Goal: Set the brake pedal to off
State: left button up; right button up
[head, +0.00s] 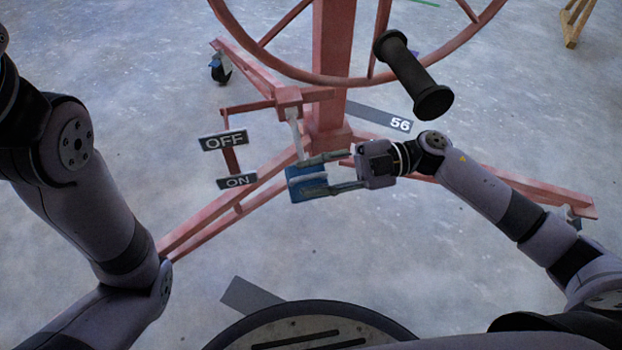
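The brake pedal's pale lever (296,130) hangs from a red bracket on the panel lift. Blue faces (310,187) show at its lower end, about as high in the picture as the ON plate (237,181) and lower than the OFF plate (223,141). My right gripper (312,179) reaches in from the right, its parted fingers above and below this blue end in the picture. I cannot tell whether the fingers press on it. My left arm shows at the left edge, but its gripper is out of view.
The lift's red wheel (350,84) with a black handle (412,76) is above my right gripper in the picture. Red base legs (520,189) spread left and right, with a caster (220,70) at the upper left. A wooden stand (574,22) is far right. Open concrete floor surrounds the lift.

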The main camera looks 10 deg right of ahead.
jog(key=shift+a, duration=0.4)
jog(key=shift+c, duration=0.3)
grip_shut()
dwell(0.4)
